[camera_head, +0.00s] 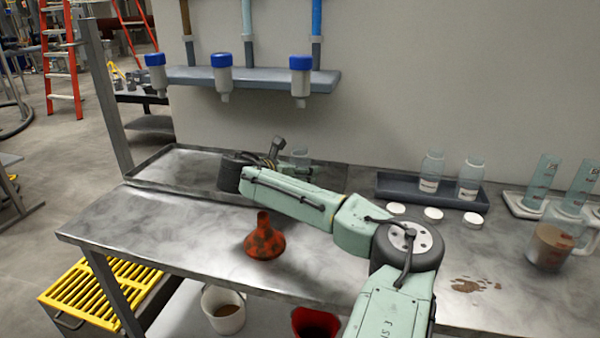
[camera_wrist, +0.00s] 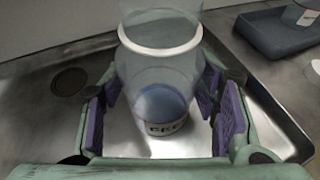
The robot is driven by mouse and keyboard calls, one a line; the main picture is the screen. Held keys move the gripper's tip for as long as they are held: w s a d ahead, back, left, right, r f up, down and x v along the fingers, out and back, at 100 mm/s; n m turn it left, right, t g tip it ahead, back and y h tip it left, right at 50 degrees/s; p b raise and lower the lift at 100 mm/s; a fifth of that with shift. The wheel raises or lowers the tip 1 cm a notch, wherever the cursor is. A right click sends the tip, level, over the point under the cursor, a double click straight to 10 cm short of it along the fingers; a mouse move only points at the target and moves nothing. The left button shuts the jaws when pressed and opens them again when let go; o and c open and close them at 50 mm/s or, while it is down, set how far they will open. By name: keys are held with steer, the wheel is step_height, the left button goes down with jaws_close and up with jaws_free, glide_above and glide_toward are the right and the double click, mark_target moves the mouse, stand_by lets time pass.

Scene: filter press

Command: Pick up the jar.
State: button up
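The jar (camera_wrist: 160,62) is clear glass with a pale rim and a printed label low on its side. In the wrist view it stands between the two purple-padded fingers of my gripper (camera_wrist: 163,112). The fingers are apart, with visible gaps beside the jar's lower part, so my gripper looks open around it. In the head view the jar (camera_head: 301,157) shows small, just right of my gripper (camera_head: 278,152), over the recessed metal tray at the back of the bench. My arm hides part of that area.
Two more glass jars (camera_head: 432,170) stand in a dark tray (camera_head: 386,188) at right, with white lids (camera_head: 433,215) before it. An orange funnel (camera_head: 264,240) stands on the bench below my arm. A shelf with blue-capped bottles (camera_head: 221,75) hangs above. A drain (camera_wrist: 69,82) lies left of the jar.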

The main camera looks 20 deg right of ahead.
mark_target(296, 159)
steer(key=c, duration=1)
steer(key=shift+r, duration=0.1)
steer(key=shift+r+b, duration=0.6)
steer(key=shift+r, duration=1)
steer(key=s+a+b, duration=0.1)
steer(key=s+a, duration=0.2)
steer(key=a, duration=0.1)
steer(key=s+a+r+b, duration=0.1)
steer(key=s+a, duration=0.2)
steer(key=a, duration=0.1)
steer(key=s+a+b, duration=0.1)
steer(key=s+a, duration=0.3)
steer(key=shift+s+r, duration=0.1)
steer(key=shift+r, duration=0.25)
steer(key=shift+s+a, duration=0.1)
